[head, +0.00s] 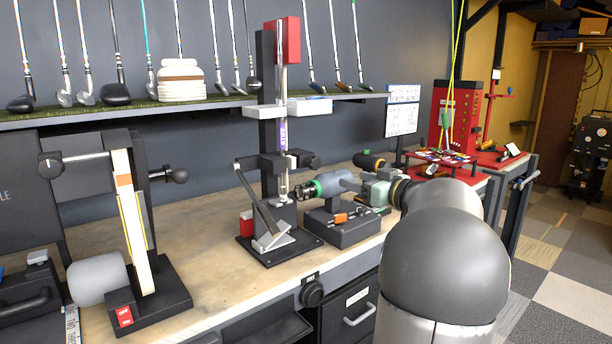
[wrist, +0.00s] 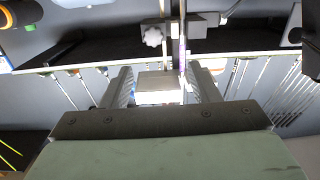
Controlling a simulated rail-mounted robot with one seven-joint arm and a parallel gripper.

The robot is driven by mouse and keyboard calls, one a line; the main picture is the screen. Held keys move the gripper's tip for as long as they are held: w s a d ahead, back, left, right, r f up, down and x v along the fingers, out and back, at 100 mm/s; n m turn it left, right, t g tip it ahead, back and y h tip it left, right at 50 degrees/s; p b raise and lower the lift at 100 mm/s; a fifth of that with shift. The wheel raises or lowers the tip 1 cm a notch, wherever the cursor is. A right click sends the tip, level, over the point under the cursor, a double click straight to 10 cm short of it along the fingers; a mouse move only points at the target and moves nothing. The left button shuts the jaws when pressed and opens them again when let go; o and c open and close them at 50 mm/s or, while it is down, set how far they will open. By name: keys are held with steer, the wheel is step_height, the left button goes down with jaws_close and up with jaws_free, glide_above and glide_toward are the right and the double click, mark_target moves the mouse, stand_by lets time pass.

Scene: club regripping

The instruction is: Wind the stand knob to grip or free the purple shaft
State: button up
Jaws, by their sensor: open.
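The tall black stand (head: 268,90) rises from the bench in the head view, with the shaft (head: 282,135) upright along it, purple in its middle part. A dark clamp crosses the stand, with a knob (head: 312,160) at its right side. In the wrist view, which looks upside down, a pale lobed knob (wrist: 153,36) shows beside the dark clamp block (wrist: 200,20) and the thin shaft (wrist: 182,50). My gripper (wrist: 163,80) is open, its fingers apart with nothing held. The knob appears beyond the fingertips, not between them. My fingers are hard to make out in the head view.
A grey motor unit with a green ring (head: 328,184) stands on the bench right of the stand. A shelf of clubs (head: 180,108) runs behind, and a white block (head: 309,107) juts from the stand. A black-based machine (head: 150,290) stands at left.

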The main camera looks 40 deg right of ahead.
steer(key=d, duration=0.1)
steer(key=p, duration=0.6)
glide_toward(317, 163)
steer(key=w, duration=1)
steer(key=shift+w+a, duration=0.1)
steer(key=shift+a, duration=0.25)
steer(key=c, duration=1)
